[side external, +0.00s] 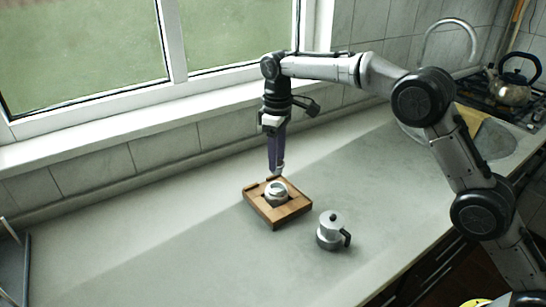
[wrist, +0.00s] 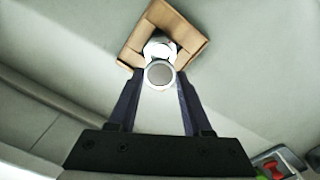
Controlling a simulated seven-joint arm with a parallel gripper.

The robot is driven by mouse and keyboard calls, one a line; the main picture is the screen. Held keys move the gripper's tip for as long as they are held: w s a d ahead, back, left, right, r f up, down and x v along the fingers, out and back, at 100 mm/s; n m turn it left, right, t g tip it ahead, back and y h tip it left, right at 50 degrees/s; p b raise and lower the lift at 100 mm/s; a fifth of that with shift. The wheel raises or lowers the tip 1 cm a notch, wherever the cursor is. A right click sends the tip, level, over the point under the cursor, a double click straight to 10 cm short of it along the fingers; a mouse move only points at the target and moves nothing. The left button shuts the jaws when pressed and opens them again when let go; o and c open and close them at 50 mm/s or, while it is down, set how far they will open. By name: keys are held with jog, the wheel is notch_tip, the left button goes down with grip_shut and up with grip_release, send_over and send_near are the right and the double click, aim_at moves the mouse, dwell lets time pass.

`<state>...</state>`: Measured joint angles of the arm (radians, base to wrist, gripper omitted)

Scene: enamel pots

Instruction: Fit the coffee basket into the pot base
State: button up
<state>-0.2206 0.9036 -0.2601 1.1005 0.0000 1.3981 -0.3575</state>
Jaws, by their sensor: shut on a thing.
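My gripper (side external: 277,172) points straight down above the wooden holder, and its dark fingers are shut on the coffee basket. In the wrist view the basket is a round grey disc with a pale rim (wrist: 160,74) between the fingertips. The silvery pot base (side external: 275,194) sits in the square recess of the wooden holder (side external: 293,213). In the wrist view the pot base (wrist: 156,47) shows just beyond the basket, partly hidden by it. I cannot tell whether basket and base touch.
A small metal pot top with a dark handle (side external: 331,231) stands on the grey counter, right of the holder. A window and tiled wall run behind. A sink, tap and kettle (side external: 514,82) are at the far right.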

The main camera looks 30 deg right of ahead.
jog(key=shift+f, duration=2.1)
jog(key=shift+f, duration=1.4)
dwell(0.4)
jog(key=o, duration=1.3)
jog(key=shift+c, duration=0.2)
